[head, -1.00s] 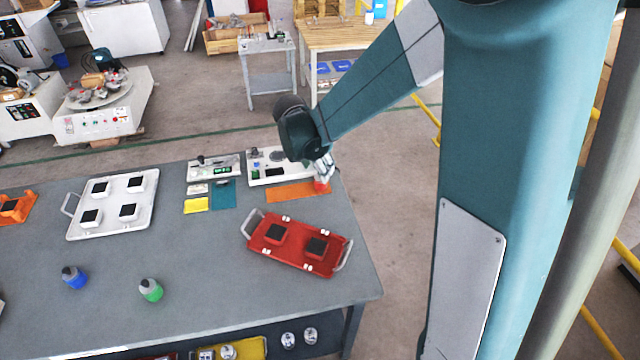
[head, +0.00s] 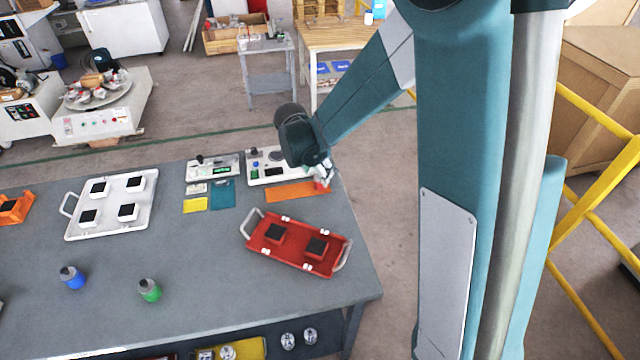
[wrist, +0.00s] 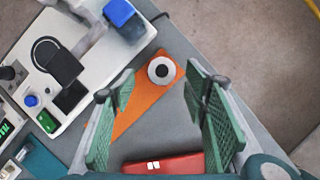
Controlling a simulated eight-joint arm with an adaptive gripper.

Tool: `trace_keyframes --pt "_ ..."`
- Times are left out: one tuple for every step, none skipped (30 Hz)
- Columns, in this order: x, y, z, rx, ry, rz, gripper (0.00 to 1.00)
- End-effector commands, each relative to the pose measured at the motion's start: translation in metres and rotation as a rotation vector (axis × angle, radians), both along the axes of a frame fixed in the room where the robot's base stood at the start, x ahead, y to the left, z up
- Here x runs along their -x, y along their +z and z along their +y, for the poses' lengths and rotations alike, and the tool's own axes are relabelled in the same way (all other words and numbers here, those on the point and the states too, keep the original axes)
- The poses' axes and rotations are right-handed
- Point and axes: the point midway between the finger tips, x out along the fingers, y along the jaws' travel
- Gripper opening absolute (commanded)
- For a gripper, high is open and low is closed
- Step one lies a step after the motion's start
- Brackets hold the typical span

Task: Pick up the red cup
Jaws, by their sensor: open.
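The red cup (head: 322,187) stands at the right end of an orange mat on the grey table, partly hidden behind my gripper in the head view. In the wrist view I look down on its round top (wrist: 162,71), a pale ring with a dark centre. My gripper (head: 321,175) is close above the cup. In the wrist view my gripper (wrist: 160,86) is open, with its green fingers to the left and right and the cup beyond them, apart from both.
A white testing device with a blue block (wrist: 122,16) stands left of the cup. A red tray (head: 290,262) with handles lies in front. Blue (head: 72,278) and green (head: 150,290) bottles stand farther left. The table's right edge is close to the cup.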

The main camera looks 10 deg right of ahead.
Motion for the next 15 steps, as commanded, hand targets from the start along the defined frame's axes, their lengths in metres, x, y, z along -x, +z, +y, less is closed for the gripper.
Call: trace_keyframes --pt "-0.0003 -0.0011 -0.0004 0.000 0.000 0.000 0.45" --pt "-0.0002 -0.0013 -0.0005 0.000 0.000 0.000 0.45" --pt "-0.0002 -0.0013 -0.0006 0.000 0.000 0.000 0.45" --pt "-0.0001 -0.0012 -0.0006 0.000 0.000 0.000 0.45" --pt "-0.0001 -0.0012 -0.0006 0.000 0.000 0.000 0.45" --pt "-0.0001 -0.0011 -0.0005 0.000 0.000 0.000 0.45" --pt "-0.0001 -0.0011 -0.0005 0.000 0.000 0.000 0.45" --pt "-0.0001 -0.0011 -0.0005 0.000 0.000 0.000 0.45" --pt "-0.0001 -0.0011 -0.0005 0.000 0.000 0.000 0.45" --pt "-0.0001 -0.0013 -0.0007 0.000 0.000 0.000 0.45" --pt "-0.0002 -0.0017 -0.0008 0.000 0.000 0.000 0.45" --pt "-0.0004 -0.0025 -0.0011 0.000 0.000 0.000 0.45" --pt "-0.0006 -0.0034 -0.0014 0.000 0.000 0.000 0.45" --pt "-0.0009 -0.0046 -0.0018 0.000 -0.001 0.000 0.45" --pt "-0.0013 -0.0067 -0.0026 0.000 -0.001 0.000 0.45"
